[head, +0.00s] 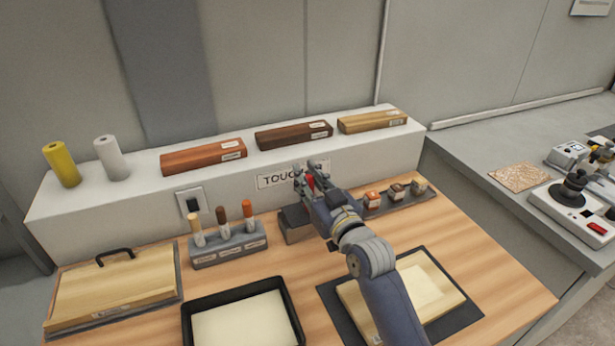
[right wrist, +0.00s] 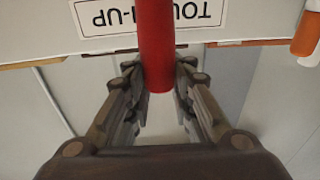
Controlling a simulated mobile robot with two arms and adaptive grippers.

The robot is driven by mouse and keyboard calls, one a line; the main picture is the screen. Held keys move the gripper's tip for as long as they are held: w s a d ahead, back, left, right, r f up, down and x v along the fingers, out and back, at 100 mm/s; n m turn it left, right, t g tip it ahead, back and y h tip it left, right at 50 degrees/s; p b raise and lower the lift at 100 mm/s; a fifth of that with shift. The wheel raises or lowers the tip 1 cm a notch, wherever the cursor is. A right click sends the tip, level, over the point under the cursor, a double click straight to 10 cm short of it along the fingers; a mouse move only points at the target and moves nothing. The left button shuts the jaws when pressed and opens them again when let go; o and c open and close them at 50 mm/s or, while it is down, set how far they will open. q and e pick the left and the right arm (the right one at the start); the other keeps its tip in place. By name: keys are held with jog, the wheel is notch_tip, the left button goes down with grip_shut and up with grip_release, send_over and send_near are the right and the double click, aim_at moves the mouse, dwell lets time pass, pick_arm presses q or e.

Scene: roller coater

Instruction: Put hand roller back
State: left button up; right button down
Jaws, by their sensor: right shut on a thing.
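The hand roller shows as a red handle (right wrist: 156,40) in the right wrist view, standing between my fingers; a bit of red (head: 310,182) also shows in the head view. My right gripper (head: 308,172) is shut on this handle, in front of the white ledge with the TOUCH-UP label. It also shows in the right wrist view (right wrist: 158,78). The roller's head is hidden. A dark grey block (head: 294,222), perhaps the roller's stand, is partly covered by my right gripper. I cannot tell whether the roller touches it. My left gripper is out of view.
A grey rack (head: 229,247) with several coloured sticks stands left of my gripper. A holder with small blocks (head: 396,195) is to its right. A black tray (head: 243,312) and a dark mat with a wooden panel (head: 432,290) lie in front. Wood samples (head: 203,157) line the ledge.

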jog(key=shift+f, duration=0.1)
jog(key=c, duration=1.4)
grip_release()
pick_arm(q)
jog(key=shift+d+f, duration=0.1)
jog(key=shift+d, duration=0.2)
pick_arm(e)
jog(key=shift+o, duration=0.2)
pick_arm(q)
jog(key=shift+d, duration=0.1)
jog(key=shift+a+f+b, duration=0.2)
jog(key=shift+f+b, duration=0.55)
jog(key=shift+b, duration=0.05)
pick_arm(e)
jog(key=r+v, duration=0.1)
jog(key=v, duration=1.1)
jog(key=shift+f, duration=0.3)
